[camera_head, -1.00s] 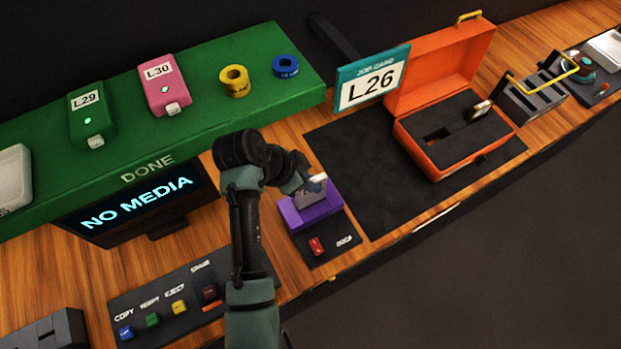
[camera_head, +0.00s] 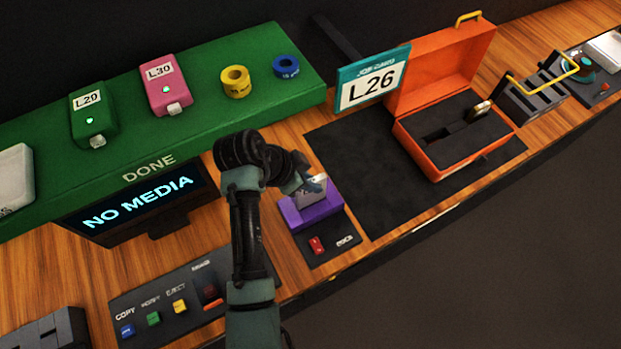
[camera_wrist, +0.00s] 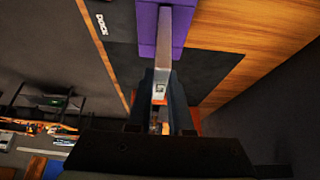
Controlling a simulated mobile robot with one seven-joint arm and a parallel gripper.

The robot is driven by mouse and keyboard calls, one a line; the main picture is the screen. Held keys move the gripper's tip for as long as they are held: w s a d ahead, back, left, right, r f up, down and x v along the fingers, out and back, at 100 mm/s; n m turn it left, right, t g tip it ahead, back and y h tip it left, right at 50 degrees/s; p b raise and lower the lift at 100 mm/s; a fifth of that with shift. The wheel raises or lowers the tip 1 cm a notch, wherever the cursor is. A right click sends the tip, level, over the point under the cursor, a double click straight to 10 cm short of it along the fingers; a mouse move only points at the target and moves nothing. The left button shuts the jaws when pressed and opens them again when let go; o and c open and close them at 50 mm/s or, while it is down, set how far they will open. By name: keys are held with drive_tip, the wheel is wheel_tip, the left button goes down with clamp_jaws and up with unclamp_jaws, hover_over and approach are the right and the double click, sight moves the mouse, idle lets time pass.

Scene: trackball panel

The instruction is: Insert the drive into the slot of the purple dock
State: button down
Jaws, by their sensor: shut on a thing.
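The purple dock (camera_head: 308,216) sits on a dark pad in the middle of the bench, and it also shows at the top of the wrist view (camera_wrist: 147,30). My gripper (camera_head: 316,184) is just over the dock, shut on the drive (camera_head: 311,195). In the wrist view my gripper's fingers (camera_wrist: 161,100) grip the grey drive (camera_wrist: 178,35), which reaches to the dock and lines up with its slot. The fingers hide part of the drive. How deep it sits in the slot I cannot tell.
A screen (camera_head: 140,207) reads "NO MEDIA". A red switch (camera_head: 316,245) lies before the dock. A button panel (camera_head: 175,295) is at the lower left. An open orange case (camera_head: 455,150) and a job card (camera_head: 372,80) reading L26 stand to the right. The green shelf (camera_head: 200,100) is behind.

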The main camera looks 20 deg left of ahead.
drive_tip(key=shift+f+b, duration=1.9)
drive_tip(key=shift+f, duration=0.55)
idle(0.9)
drive_tip(key=c, duration=0.8)
unclamp_jaws()
drive_tip(key=shift+o, duration=0.2)
drive_tip(key=shift+r+p, duration=4.8)
drive_tip(key=shift+r, duration=0.7)
